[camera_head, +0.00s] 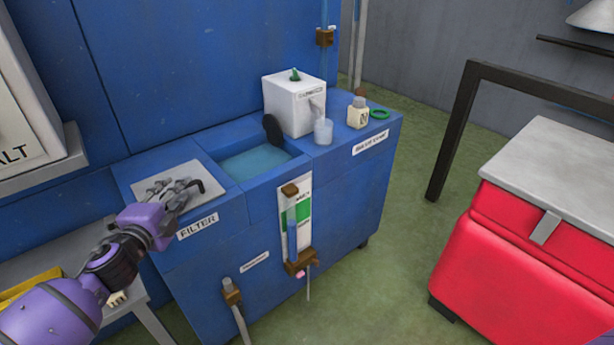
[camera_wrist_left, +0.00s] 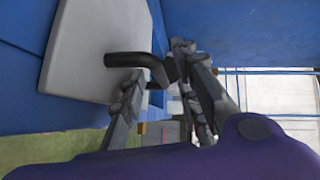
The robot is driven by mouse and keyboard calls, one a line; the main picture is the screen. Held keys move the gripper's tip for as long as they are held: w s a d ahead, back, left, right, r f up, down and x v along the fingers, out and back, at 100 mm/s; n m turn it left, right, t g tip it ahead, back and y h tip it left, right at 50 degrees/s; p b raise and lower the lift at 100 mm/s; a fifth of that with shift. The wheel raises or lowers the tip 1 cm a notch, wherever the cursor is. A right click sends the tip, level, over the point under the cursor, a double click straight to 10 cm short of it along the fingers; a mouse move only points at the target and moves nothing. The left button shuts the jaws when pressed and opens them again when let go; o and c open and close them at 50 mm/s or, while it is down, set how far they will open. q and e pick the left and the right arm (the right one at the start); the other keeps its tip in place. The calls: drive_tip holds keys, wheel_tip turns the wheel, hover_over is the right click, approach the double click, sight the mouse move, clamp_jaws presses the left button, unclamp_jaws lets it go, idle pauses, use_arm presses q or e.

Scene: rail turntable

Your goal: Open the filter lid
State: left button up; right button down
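The filter lid (camera_head: 208,174) is a light grey plate lying flat, closed, on top of the blue unit above the "FILTER" label (camera_head: 198,226). In the left wrist view the lid (camera_wrist_left: 85,45) is at the upper left, with a dark bent handle (camera_wrist_left: 138,62) standing off it. My left gripper (camera_head: 182,187) is over the lid in the head view. In the left wrist view its fingers (camera_wrist_left: 160,88) are apart, and the handle's bent end reaches between them. I cannot tell whether either finger touches it. My right gripper is not in view.
A blue-green water basin (camera_head: 254,162) is right of the lid. A red cabinet (camera_head: 530,240) is at the right, across open floor.

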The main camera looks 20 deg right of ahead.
use_arm(q)
drive_tip(key=shift+x, duration=1.15)
clamp_jaws()
